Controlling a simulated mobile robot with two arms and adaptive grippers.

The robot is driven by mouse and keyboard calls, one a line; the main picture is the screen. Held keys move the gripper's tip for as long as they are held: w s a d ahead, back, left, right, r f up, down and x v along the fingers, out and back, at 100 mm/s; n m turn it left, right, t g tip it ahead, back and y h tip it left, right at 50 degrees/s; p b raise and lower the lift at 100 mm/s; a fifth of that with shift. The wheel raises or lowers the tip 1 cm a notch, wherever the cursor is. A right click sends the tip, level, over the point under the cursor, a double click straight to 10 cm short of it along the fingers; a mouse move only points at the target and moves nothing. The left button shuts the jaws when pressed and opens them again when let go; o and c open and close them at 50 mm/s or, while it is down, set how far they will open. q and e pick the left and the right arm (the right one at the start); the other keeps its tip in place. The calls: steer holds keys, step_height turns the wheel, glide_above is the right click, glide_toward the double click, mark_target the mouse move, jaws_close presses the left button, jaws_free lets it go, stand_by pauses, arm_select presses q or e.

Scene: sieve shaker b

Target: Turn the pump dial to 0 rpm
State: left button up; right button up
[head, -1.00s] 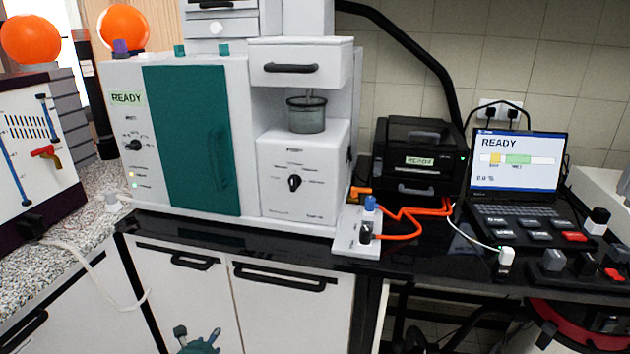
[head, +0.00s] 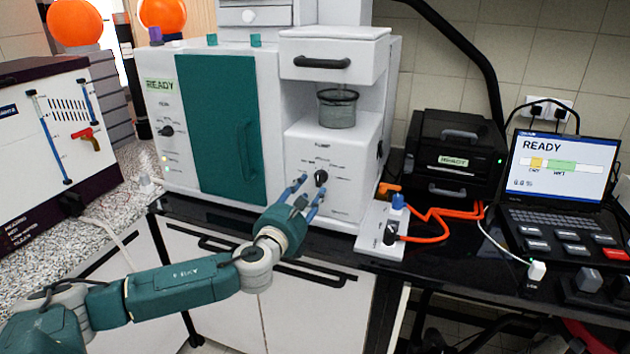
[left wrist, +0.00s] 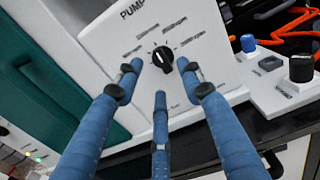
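The pump dial (head: 321,178) is a black knob with a pointer on the white front panel (head: 342,205) under a glass-like beaker. In the left wrist view the knob (left wrist: 163,58) sits below the word PUMP, with several small printed labels around it. My left gripper (head: 305,192) is in front of the panel, just left of and below the knob in the head view. In the left wrist view its blue fingers (left wrist: 160,80) are spread around the knob with gaps on both sides, and it appears not to touch. The labels are too small to read. My right gripper is not in view.
A green door (head: 216,125) with a handle is left of the pump panel. A white switch box (head: 381,228) with blue and black knobs and orange cables stands right of it. A black printer-like unit (head: 455,155) and a laptop (head: 560,165) reading READY are further right.

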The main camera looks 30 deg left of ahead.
mark_target(320, 178)
arm_select(q)
steer(key=shift+p+x, duration=0.3)
steer(key=shift+x, duration=2.1)
steer(key=shift+d, duration=0.1)
jaws_close()
